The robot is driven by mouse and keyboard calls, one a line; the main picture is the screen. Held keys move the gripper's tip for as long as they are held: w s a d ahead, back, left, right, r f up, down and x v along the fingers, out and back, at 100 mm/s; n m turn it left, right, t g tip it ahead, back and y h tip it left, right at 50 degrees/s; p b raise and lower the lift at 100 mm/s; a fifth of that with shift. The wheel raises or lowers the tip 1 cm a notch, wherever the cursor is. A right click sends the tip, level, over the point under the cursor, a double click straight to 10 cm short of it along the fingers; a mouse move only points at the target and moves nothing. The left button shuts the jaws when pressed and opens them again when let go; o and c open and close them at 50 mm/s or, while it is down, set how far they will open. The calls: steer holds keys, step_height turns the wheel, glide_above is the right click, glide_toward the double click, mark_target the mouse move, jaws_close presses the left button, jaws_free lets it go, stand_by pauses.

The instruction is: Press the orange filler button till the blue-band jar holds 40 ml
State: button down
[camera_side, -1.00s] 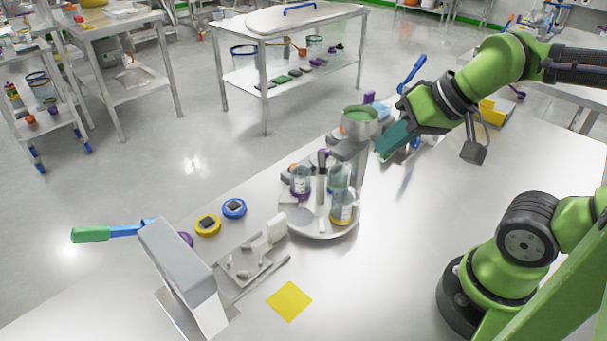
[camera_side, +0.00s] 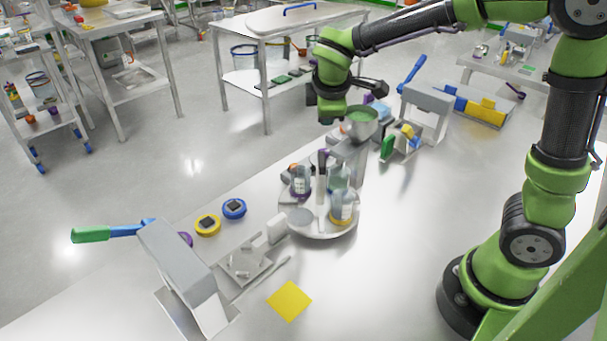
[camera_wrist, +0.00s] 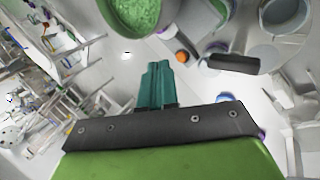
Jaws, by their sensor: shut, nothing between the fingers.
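The orange button (camera_side: 292,168) shows as a small spot at the rear left of the filler's turntable (camera_side: 318,233); an orange cap also shows in the wrist view (camera_wrist: 182,56). Several jars stand on the turntable: a purple-band jar (camera_side: 300,183), a yellow-band jar (camera_side: 341,210) and a greyish jar (camera_side: 339,177) behind it. I cannot make out a blue band or any fill level. My gripper's teal fingers (camera_wrist: 157,84) are shut and empty in the wrist view, pointing toward the orange cap but apart from it.
The hopper (camera_side: 361,124) with green granules stands close to my wrist, and its bowl is near the fingers in the wrist view (camera_wrist: 140,14). Blue (camera_side: 234,208) and yellow (camera_side: 207,225) round devices lie left of the turntable. A grey lever press (camera_side: 180,270) stands at front left.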

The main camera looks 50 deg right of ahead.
steer(key=w+a+f+n+t+h, duration=0.1)
steer(key=w+f+n+h, duration=0.2)
steer(key=w+f+n, duration=0.2)
steer(key=w+n, duration=0.2)
steer(key=w, duration=0.2)
steer(key=shift+f, duration=0.15)
steer(key=shift+f, duration=4.3)
steer(key=shift+f, duration=0.1)
steer(key=shift+f, duration=0.35)
